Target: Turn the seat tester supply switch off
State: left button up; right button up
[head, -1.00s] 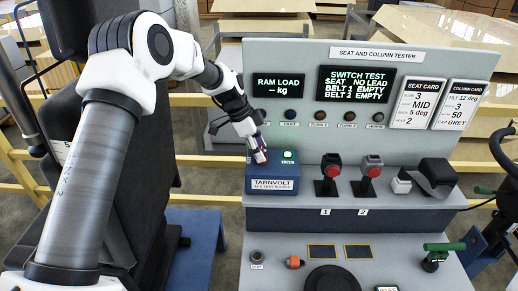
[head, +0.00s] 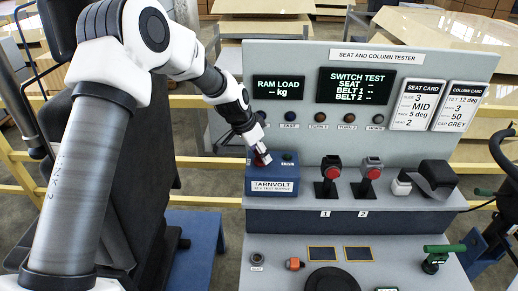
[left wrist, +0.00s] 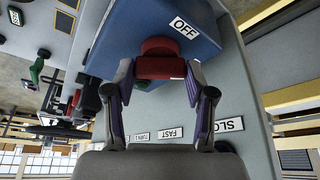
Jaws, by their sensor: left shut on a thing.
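The seat tester supply is a blue box (head: 272,187) marked TARNVOLT, standing on the left of the tester's shelf. Its red switch knob (head: 264,160) is on top, partly hidden by my left gripper (head: 259,154). In the left wrist view the red knob (left wrist: 160,66) sits between the two fingers of my left gripper (left wrist: 160,72), which is shut on it. An OFF label (left wrist: 184,28) shows on the box beyond the knob. The small lamp (head: 288,156) beside the knob is dark. My right gripper is not in view.
The switch test screen (head: 356,86) shows dashes for seat and belts. Two red-buttoned buckles (head: 332,172) on stands and a black strap unit (head: 437,176) stand right of the box. A green handle (head: 440,250) is on the lower panel.

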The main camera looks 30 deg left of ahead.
pick_arm(q)
jog(key=n+p, duration=0.1)
jog(key=p, duration=0.1)
jog(key=n+y+p, duration=0.1)
jog(key=n+p, duration=0.1)
jog(key=shift+s+d+r+n, duration=0.1)
jog(key=shift+s+d+n, duration=0.1)
jog(key=shift+n, duration=0.1)
jog(key=shift+n+y+p, duration=0.4)
jog(key=shift+w+f+n, duration=0.1)
jog(key=shift+f+n, duration=0.2)
jog(key=shift+n, duration=0.2)
jog(key=n+b, duration=0.1)
jog(key=b, duration=0.1)
jog(key=n+y+b, duration=0.1)
jog(key=n+b, duration=0.1)
jog(key=b, duration=0.1)
jog(key=n+y+b, duration=0.1)
jog(key=b, duration=0.1)
jog(key=shift+f+b, duration=0.25)
jog(key=shift+b, duration=0.15)
jog(key=shift+r+n+b, duration=0.3)
jog(key=shift+n+b, duration=0.4)
jog(key=shift+b, duration=0.1)
jog(key=shift+r, duration=0.1)
jog(key=o, duration=1.2)
jog(key=shift+w, duration=0.15)
jog(key=shift+c, duration=0.2)
